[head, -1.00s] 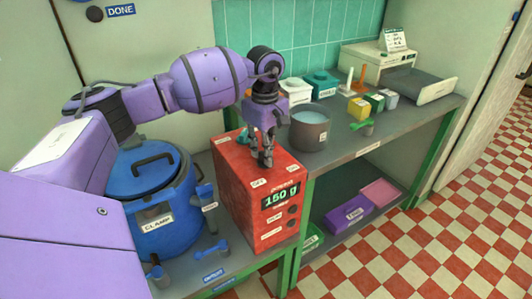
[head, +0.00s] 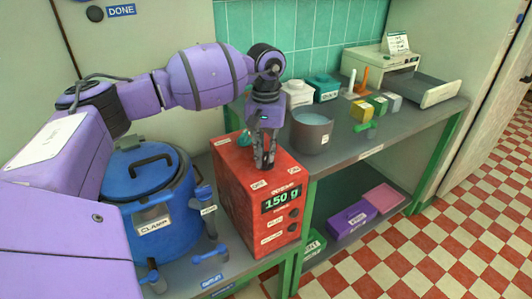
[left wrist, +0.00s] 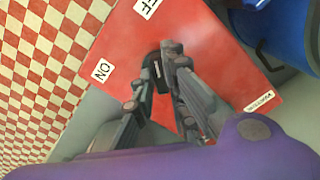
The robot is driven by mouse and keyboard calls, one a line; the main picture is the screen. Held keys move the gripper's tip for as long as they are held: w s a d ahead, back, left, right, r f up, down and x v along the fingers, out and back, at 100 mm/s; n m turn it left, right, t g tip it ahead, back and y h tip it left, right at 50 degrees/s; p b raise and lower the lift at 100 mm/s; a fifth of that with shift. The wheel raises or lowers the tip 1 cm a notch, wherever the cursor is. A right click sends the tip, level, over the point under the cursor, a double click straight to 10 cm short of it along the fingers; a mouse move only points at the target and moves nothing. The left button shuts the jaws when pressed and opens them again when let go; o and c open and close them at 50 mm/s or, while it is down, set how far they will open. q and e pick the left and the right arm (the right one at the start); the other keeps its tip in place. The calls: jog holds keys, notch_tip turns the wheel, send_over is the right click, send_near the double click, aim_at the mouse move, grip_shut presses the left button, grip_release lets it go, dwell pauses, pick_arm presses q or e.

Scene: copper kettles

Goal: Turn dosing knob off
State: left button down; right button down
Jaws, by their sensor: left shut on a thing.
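The red dosing box (head: 238,205) stands on the lower counter, with a lit display reading 150 g on its front. My left gripper (head: 265,165) points down onto the box top, near the front edge. In the left wrist view, the fingertips (left wrist: 170,72) are closed around a small black dosing knob (left wrist: 158,72) with a pale mark. The OFF label (left wrist: 147,7) and ON label (left wrist: 103,70) lie on the red top near the knob. Fingers hide part of the knob, and in the head view I cannot make it out. My right gripper is not in view.
A blue lidded vessel labelled CLAMP (head: 150,200) stands close left of the box. A grey pot (head: 311,135) with pale blue contents stands on the higher counter to the right. A purple box (head: 350,219) sits on the lower shelf.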

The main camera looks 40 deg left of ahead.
aim_at(266, 156)
pick_arm(q)
jog(key=shift+f+m, duration=0.1)
jog(key=shift+m, duration=0.6)
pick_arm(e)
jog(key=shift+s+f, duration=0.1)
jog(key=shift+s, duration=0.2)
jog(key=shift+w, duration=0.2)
pick_arm(q)
jog(key=c, duration=1.8)
grip_release()
jog(key=shift+o, duration=0.2)
notch_tip(266, 156, up, 12)
